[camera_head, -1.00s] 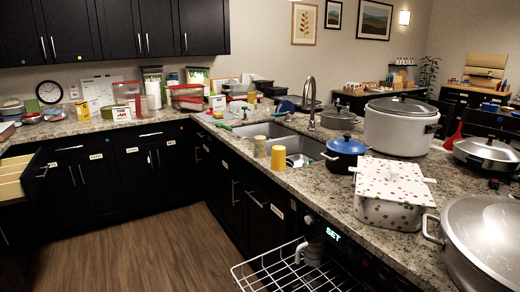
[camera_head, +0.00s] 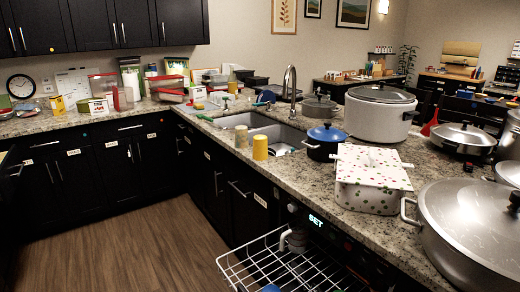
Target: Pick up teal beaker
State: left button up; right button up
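I cannot pick out a teal beaker with certainty in the head view. A tan cup (camera_head: 241,138) and a yellow cup (camera_head: 260,147) stand upright at the front edge of the sink (camera_head: 285,132). Small green items (camera_head: 205,118) lie on the counter left of the sink, too small to make out. Neither of my grippers is in view.
A blue-lidded pot (camera_head: 325,142), a spotted white casserole (camera_head: 370,180), a white stockpot (camera_head: 379,114) and a large steel pot (camera_head: 450,225) crowd the right counter. A wire dishwasher rack (camera_head: 275,262) stands pulled out below. The wooden floor (camera_head: 120,230) is clear.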

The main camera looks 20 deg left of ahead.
aim_at(242, 138)
jog(key=j+z, duration=0.1)
jog(key=j, duration=0.3)
jog(key=k+j, duration=0.15)
jog(key=j, duration=0.2)
jog(key=k+j+z, duration=0.15)
jog(key=j, duration=0.25)
jog(key=i+j+z, duration=0.15)
jog(key=j+z, duration=0.2)
jog(key=j, duration=0.5)
jog(key=j+z, duration=0.35)
jog(key=j, duration=0.5)
jog(key=j+z, duration=0.4)
jog(key=j, duration=0.45)
